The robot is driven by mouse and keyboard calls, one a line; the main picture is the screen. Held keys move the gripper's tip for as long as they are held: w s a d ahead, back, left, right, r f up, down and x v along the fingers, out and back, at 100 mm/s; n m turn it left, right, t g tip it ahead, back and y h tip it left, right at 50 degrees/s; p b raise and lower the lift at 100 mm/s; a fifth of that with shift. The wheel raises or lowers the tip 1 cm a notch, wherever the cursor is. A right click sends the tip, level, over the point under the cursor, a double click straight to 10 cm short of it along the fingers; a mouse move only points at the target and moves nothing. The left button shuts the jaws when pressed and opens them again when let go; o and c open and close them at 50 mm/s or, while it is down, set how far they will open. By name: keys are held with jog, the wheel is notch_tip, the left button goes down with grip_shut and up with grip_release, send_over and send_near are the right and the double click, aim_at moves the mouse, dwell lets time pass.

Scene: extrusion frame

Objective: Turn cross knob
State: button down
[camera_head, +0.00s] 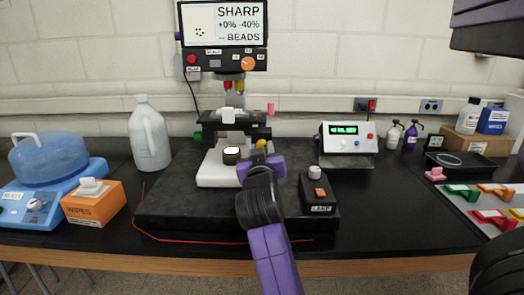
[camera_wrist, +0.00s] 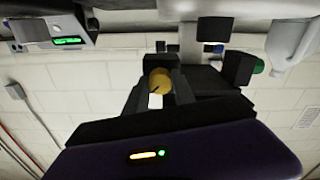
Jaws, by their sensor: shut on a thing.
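A yellow knob (camera_head: 261,144) sits at the right side of the microscope's dark stage (camera_head: 215,121) in the head view. In the wrist view, which looks upside down, the yellow knob (camera_wrist: 160,80) shows between the two dark fingers of my gripper (camera_wrist: 161,88). The fingers are shut on it from both sides. In the head view my purple and black gripper (camera_head: 262,153) reaches up to the knob from the front right, and the fingertips are mostly hidden. Whether the knob has a cross shape is too small to tell.
The microscope (camera_head: 218,168) has a white foot on a black slab. A lamp box (camera_head: 318,194) stands right of my arm, with a meter box (camera_head: 347,139) behind it. A white jug (camera_head: 149,138) stands left. A green knob (camera_wrist: 258,66) is on the stage's other side.

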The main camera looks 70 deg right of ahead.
jog(key=c, duration=1.1)
grip_release()
jog(key=shift+o, duration=0.2)
jog(key=b+v, duration=0.1)
jog(key=v, duration=0.7)
